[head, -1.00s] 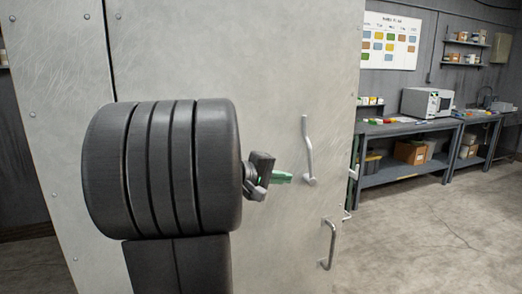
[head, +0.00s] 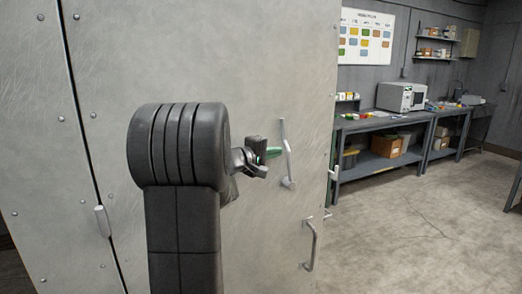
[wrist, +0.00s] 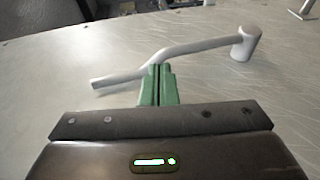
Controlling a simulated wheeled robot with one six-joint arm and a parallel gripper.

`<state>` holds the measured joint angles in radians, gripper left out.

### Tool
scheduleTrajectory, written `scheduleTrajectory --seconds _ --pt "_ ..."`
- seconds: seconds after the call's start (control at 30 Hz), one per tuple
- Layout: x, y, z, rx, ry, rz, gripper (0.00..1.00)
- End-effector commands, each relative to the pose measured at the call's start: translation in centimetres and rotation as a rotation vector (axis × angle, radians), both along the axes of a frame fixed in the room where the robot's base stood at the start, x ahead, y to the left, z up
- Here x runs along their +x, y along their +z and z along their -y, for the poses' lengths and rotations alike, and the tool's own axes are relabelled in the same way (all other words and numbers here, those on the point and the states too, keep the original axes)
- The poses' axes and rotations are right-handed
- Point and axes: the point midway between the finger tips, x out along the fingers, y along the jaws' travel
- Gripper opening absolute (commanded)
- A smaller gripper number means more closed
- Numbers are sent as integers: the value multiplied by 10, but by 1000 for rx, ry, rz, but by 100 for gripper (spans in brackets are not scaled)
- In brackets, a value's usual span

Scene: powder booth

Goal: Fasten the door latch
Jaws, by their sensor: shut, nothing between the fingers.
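The door latch (head: 288,162) is a pale grey bent lever on the big grey metal door (head: 240,60), pointing up from its round pivot at the lower end. In the wrist view the latch lever (wrist: 190,48) runs across the picture, with its pivot at the right and its free end at the left. My gripper (head: 277,153) has green fingers, closed together and empty. In the wrist view the fingertips (wrist: 157,70) are right at the lever's middle; whether they touch it I cannot tell.
A D-shaped pull handle (head: 310,246) is below the latch. A small pale bracket (head: 334,173) is at the door's right edge. A workbench (head: 385,165) with a white appliance (head: 401,97) stands at the back right. The floor (head: 400,235) on the right is clear.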

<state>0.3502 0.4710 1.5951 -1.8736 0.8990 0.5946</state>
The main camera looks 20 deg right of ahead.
Motion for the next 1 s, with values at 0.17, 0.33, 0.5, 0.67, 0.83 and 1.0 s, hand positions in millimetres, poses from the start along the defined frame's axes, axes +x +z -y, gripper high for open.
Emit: scheduleTrajectory --seconds 0.17,0.33,0.5,0.67,0.83,1.0 --pt "7 -1 18 1 -1 -1 0" --pt "8 -2 21 0 1 0 0" --pt "8 -2 21 0 1 0 0" --pt "8 -2 21 2 0 0 0" --pt "8 1 23 28 0 0 0" --pt "10 6 29 93 1 -5 0"
